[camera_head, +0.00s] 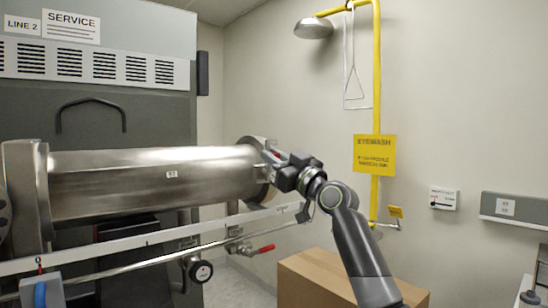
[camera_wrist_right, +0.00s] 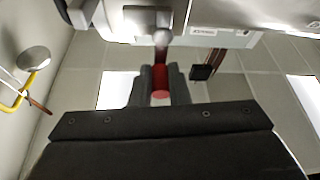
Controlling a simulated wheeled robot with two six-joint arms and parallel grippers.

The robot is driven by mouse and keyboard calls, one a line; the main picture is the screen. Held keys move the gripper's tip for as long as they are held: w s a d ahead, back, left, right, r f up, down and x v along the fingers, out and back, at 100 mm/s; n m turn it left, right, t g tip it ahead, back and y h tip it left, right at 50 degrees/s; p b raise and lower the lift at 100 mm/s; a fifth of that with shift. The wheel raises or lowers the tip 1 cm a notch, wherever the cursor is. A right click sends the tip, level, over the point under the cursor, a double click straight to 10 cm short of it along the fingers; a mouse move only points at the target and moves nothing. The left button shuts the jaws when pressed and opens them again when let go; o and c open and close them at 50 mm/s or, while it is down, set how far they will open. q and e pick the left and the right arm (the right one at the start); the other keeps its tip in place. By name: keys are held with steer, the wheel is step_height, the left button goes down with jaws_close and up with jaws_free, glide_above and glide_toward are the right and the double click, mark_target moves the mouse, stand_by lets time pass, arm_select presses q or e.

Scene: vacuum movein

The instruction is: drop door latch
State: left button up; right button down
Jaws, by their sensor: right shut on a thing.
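My right gripper (camera_head: 272,160) reaches in from the right to the flanged right end of a steel cylinder (camera_head: 150,178). In the right wrist view my right gripper (camera_wrist_right: 160,82) is shut on a red handle (camera_wrist_right: 160,88), which I take to be the door latch. A metal rod runs from the handle up to pale metalwork at the top of that view. In the head view the latch is mostly hidden by the gripper, and the door's own face is turned away. My left gripper is not in view.
A white rail (camera_head: 150,238) runs below the cylinder. A red-handled valve (camera_head: 258,250) and a gauge (camera_head: 200,270) sit beneath it. A cardboard box (camera_head: 310,278) stands under my right arm. A yellow eyewash pipe (camera_head: 377,90) stands by the back wall.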

steer(key=shift+d+r+m+h, duration=0.1)
steer(key=shift+m+h, duration=0.2)
steer(key=shift+m, duration=0.1)
steer(key=m, duration=0.1)
steer(key=m+t+p, duration=0.1)
steer(key=m+h+p, duration=0.1)
steer(key=shift+w+d+r+t, duration=0.15)
steer(key=shift+w+d+t, duration=0.1)
steer(key=shift+t, duration=0.05)
steer(key=m+p, duration=0.1)
steer(key=m+h+p, duration=0.2)
steer(key=p, duration=0.1)
steer(key=shift+w+d+m+t, duration=0.25)
steer(key=shift+d+m+t, duration=0.1)
steer(key=shift+m+t, duration=0.05)
steer(key=shift+w+d+f+m+h+p, duration=0.15)
steer(key=shift+f+m+h+p, duration=0.3)
steer(key=shift+m+p, duration=0.55)
steer(key=c, duration=1.8)
jaws_free()
steer(key=shift+o, duration=0.6)
steer(key=shift+d+f, duration=0.15)
steer(key=shift+d, duration=0.05)
steer(key=shift+a, duration=0.1)
